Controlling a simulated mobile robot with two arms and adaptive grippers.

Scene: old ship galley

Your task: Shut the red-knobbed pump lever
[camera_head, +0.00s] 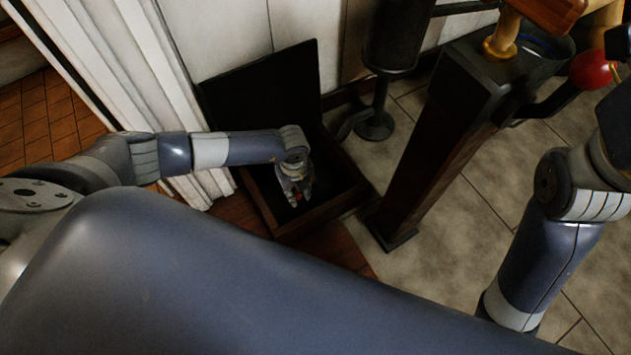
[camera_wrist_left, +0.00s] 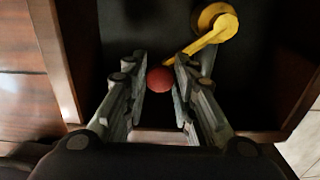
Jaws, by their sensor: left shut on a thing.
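My left gripper (camera_head: 295,200) reaches down into an open wooden box with a dark inside. In the left wrist view my left gripper (camera_wrist_left: 160,82) has its fingers on both sides of a red knob (camera_wrist_left: 159,79) and is shut on it. The knob sits at the end of a yellow lever (camera_wrist_left: 208,40), which runs up and right to a round yellow hub (camera_wrist_left: 217,20). In the head view the gripper hides most of the lever. My right arm (camera_head: 560,235) stands at the right; its gripper is not visible.
The box's dark lid (camera_head: 262,85) stands open behind my left gripper. The box's wooden rim (camera_head: 325,212) surrounds it closely. A post with a dark top (camera_head: 430,150) stands to the right, with another red ball (camera_head: 590,69) on a dark arm. Tiled floor (camera_head: 480,215) lies beyond.

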